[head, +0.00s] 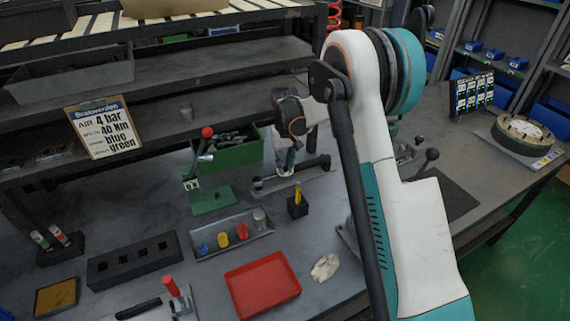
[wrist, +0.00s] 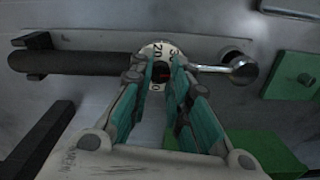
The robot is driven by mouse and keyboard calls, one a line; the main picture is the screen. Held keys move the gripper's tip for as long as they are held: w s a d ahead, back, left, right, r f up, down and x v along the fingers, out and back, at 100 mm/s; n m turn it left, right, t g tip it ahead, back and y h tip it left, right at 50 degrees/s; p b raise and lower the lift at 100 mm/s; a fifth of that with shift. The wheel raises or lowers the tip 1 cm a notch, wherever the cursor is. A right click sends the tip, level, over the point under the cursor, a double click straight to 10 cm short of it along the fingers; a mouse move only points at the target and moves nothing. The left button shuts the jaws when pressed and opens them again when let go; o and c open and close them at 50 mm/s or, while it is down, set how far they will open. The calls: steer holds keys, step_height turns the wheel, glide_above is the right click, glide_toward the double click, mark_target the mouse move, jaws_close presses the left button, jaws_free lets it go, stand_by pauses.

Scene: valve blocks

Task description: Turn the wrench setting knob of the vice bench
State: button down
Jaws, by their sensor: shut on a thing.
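The wrench lies across a grey plate on the bench. In the wrist view its dark handle (wrist: 75,63) points left and its metal end (wrist: 240,68) right; in the head view its dark end (head: 318,163) shows right of my gripper. Between them is a white setting dial (wrist: 152,50) with black numbers, "20" readable. My gripper (wrist: 163,76) comes down over the dial from above, its teal fingers shut on the dark, red-marked setting knob (wrist: 162,70), which they partly hide. In the head view my gripper (head: 285,165) is small and partly hidden.
A sign (head: 107,127) reads 4 bar, 40 Nm, blue, green. A green bin (head: 238,152) and a green stand with a red-ball lever (head: 207,133) are near my gripper. A red tray (head: 262,285) and a tray of coloured caps (head: 230,245) lie in front.

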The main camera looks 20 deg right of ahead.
mark_target(285, 167)
steer(key=c, duration=1.8)
jaws_free()
steer(key=shift+o, duration=0.2)
step_height(285, 167, up, 12)
